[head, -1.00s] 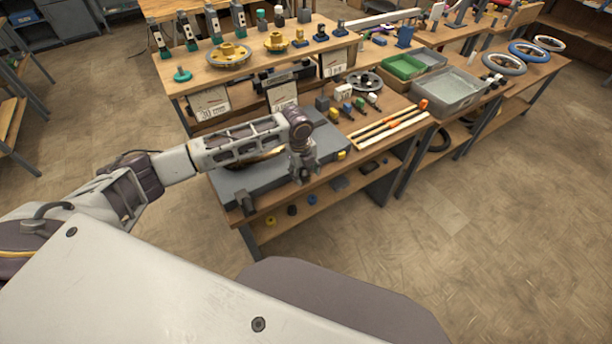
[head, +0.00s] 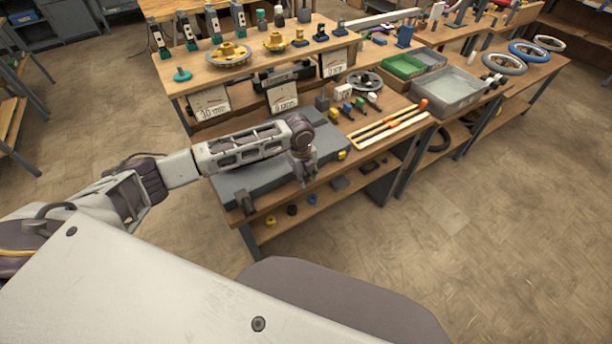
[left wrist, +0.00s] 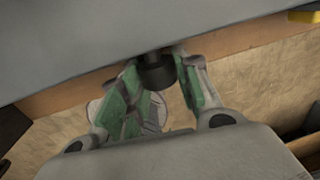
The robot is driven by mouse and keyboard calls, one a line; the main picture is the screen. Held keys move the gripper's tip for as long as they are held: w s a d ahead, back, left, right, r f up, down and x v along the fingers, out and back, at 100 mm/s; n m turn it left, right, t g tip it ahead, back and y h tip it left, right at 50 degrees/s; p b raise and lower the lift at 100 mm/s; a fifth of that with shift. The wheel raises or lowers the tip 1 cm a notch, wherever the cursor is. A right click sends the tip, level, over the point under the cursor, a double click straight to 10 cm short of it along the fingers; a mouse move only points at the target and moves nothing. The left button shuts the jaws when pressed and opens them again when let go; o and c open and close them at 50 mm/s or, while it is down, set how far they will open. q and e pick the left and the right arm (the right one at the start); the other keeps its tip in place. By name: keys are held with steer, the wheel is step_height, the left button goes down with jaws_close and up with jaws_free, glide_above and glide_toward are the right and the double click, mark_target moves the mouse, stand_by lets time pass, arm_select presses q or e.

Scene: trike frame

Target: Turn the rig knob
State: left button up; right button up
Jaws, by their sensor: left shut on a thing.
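The rig knob (left wrist: 157,72) is a short dark cylinder on the front edge of the grey rig slab in the left wrist view. My left gripper (left wrist: 158,78) has its green-padded fingers on either side of the knob and is shut on it. In the head view my left gripper (head: 303,172) is at the front edge of the grey slab (head: 262,183). There the gripper hides the knob. My forearm covers part of the slab. My right gripper is not in view.
Dial cards (head: 210,103) stand behind the slab, below a raised shelf of parts (head: 200,73). Orange-tipped rods (head: 388,125), a grey bin (head: 455,90) and a green bin (head: 403,66) lie to the right. A lower shelf (head: 290,221) holds small parts. The floor in front is clear.

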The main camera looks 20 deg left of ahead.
arm_select(q)
steer(key=shift+w+d+r+g+y+p, duration=0.1)
steer(key=shift+g+y+p, duration=0.4)
steer(key=shift+g+p, duration=0.5)
steer(key=shift+y+p, duration=0.3)
steer(key=shift+p, duration=0.2)
steer(key=shift+w+g+y, duration=0.1)
steer(key=shift+g+y, duration=0.3)
steer(key=shift+g, duration=0.2)
steer(key=shift+d+g+y, duration=0.1)
steer(key=shift+g+y, duration=0.5)
steer(key=shift+g, duration=0.1)
steer(key=o, duration=1)
steer(key=shift+v, duration=5.9)
